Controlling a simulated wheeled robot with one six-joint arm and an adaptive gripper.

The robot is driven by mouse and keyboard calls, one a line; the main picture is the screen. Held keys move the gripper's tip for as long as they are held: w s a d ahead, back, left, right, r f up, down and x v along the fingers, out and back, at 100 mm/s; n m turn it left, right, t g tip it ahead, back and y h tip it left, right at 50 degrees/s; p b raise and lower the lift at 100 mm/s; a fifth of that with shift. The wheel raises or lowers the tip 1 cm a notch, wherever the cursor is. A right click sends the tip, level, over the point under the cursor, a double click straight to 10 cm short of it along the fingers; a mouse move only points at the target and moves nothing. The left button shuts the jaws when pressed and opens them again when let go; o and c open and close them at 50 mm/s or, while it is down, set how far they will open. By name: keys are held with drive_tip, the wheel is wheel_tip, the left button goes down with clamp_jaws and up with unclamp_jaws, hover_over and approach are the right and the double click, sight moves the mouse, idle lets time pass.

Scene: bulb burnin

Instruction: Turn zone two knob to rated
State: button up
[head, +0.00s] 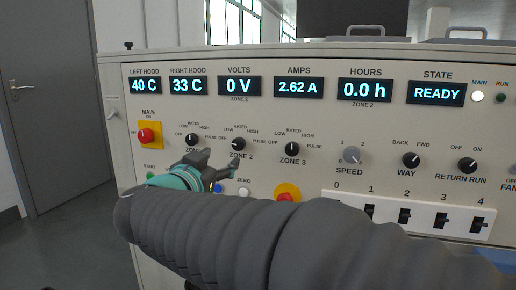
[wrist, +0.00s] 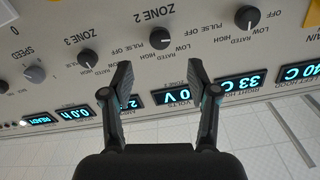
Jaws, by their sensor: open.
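The zone 2 knob (head: 238,144) is a black dial with a white mark on the sloped panel, between the zone 1 and zone 3 knobs. Its mark lies roughly sideways, toward OFF in the head view; LOW, RATED and HIGH are printed above it. The knob also shows in the inverted wrist view (wrist: 160,39). My gripper (head: 207,158) is just below and left of the knob in the head view. In the wrist view my gripper (wrist: 158,70) has its fingers apart and empty, with the knob beyond the tips and roughly centred between them, not touched.
The zone 1 knob (head: 191,139) and zone 3 knob (head: 292,149) stand close on either side. A red main switch (head: 146,135) is at left, and a red button (head: 287,193) is below. The volts display (head: 239,86) reads 0 V; state reads READY.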

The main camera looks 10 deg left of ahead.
sight(237, 147)
drive_tip(key=w, duration=0.9)
drive_tip(key=shift+w+d, duration=0.35)
drive_tip(key=shift+d, duration=0.05)
clamp_jaws()
